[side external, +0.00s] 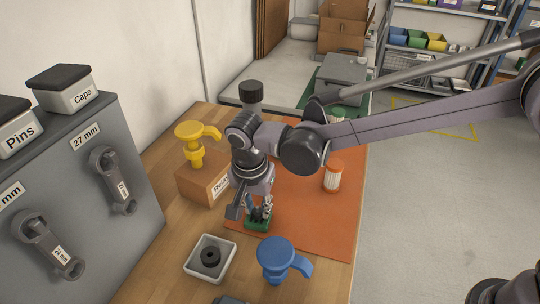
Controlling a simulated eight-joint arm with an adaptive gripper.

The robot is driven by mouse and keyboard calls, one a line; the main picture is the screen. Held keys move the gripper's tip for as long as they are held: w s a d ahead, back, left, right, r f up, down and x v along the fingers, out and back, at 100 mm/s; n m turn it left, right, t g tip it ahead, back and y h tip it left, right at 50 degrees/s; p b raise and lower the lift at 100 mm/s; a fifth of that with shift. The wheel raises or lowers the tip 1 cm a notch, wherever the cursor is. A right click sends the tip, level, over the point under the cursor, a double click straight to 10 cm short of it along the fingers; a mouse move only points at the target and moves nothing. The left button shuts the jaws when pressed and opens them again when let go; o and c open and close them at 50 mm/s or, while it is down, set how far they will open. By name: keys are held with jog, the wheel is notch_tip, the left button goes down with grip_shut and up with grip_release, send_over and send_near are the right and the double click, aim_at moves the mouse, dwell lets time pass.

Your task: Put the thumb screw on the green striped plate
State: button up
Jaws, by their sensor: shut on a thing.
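My gripper (259,212) points down at the near left corner of the orange mat. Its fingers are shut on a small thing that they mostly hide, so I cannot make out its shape. A small green piece (258,225) shows right at and under the fingertips. It may be the green striped plate, but its stripes are not clear, and I cannot tell whether the held thing touches it. I cannot pick out the thumb screw for certain anywhere in the open.
A white tray (190,267) holding a black ring part (210,257) and a blue lever part (276,259) stand close in front. A yellow lever part (195,143) stands on a cardboard box (196,186) at left.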

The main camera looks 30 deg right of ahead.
jog(key=shift+f, duration=0.15)
jog(key=o, duration=0.8)
notch_tip(320, 180, up, 12)
jog(key=s+a, duration=0.1)
jog(key=d+r+n+t, duration=0.1)
jog(key=d+r+n, duration=0.1)
jog(key=d, duration=0.7)
jog(key=s+d+f+n+t, duration=0.1)
jog(key=s+d+n, duration=0.1)
jog(key=s+d, duration=0.2)
jog(key=s+d+f+n+t, duration=0.2)
jog(key=s+d, duration=0.2)
jog(key=d, duration=0.6)
jog(key=s+d+f+n+t+y, duration=0.1)
jog(key=s+d+f+n+t, duration=0.1)
jog(key=d, duration=0.6)
jog(key=shift+s+d+n, duration=0.1)
jog(key=shift+s+n, duration=0.4)
jog(key=shift+s, duration=0.45)
